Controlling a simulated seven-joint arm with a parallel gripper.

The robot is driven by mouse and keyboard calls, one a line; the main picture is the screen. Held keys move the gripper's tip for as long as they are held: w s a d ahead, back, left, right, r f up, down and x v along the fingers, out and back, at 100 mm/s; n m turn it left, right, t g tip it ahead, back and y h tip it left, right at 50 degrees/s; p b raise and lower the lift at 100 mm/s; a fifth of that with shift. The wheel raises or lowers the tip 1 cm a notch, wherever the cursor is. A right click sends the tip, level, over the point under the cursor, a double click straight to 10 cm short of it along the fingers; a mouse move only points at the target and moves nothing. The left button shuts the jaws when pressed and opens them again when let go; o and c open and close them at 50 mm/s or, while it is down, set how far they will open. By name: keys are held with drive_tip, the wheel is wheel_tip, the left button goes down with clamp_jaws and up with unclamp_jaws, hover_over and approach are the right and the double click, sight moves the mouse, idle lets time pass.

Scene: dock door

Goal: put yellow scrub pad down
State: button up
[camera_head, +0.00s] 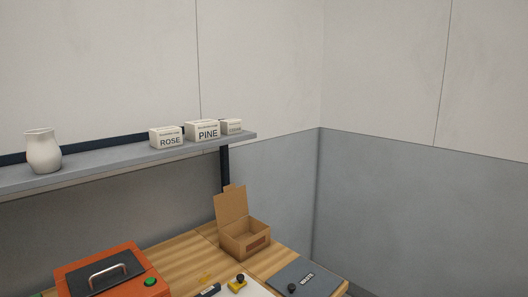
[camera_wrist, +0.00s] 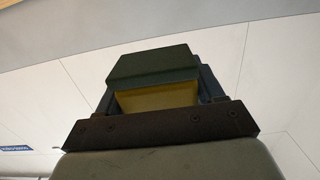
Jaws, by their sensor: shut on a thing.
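The yellow scrub pad (camera_wrist: 158,97) shows in the wrist view as a block with a yellow part and a dark green layer. My gripper (camera_wrist: 160,82) is shut on it, with a dark finger at its left and right sides. A pale wall or ceiling surface fills the background behind the pad, and no supporting surface shows under it. In the head view neither my gripper nor the held pad is visible.
The wooden bench (camera_head: 180,257) carries an orange case (camera_head: 75,272), an open cardboard box (camera_head: 245,240), a grey lid marked WASTE (camera_head: 310,287) and a small yellow item with a black knob (camera_head: 237,286). A shelf (camera_head: 110,167) above holds a vase (camera_head: 43,152) and several labelled boxes (camera_head: 203,130).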

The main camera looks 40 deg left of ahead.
drive_tip(key=s+a+r+n+g+y, duration=0.1)
drive_tip(key=s+a+r+n+y, duration=0.3)
drive_tip(key=a, duration=1.3)
drive_tip(key=s+a+r+n+g+y, duration=0.1)
drive_tip(key=s+a+r+g+y, duration=0.35)
drive_tip(key=a, duration=1.25)
drive_tip(key=s+a+r+n+t+y, duration=0.25)
drive_tip(key=s+a, duration=0.45)
drive_tip(key=a, duration=0.9)
wheel_tip(320, 180, up, 27)
drive_tip(key=n+g+y, duration=0.6)
drive_tip(key=n+g, duration=0.5)
drive_tip(key=g, duration=0.3)
hover_over(115, 154)
drive_tip(key=shift+m, duration=0.25)
drive_tip(key=shift+d+f, duration=0.2)
drive_tip(key=shift+f, duration=4.6)
drive_tip(key=shift+f, duration=0.15)
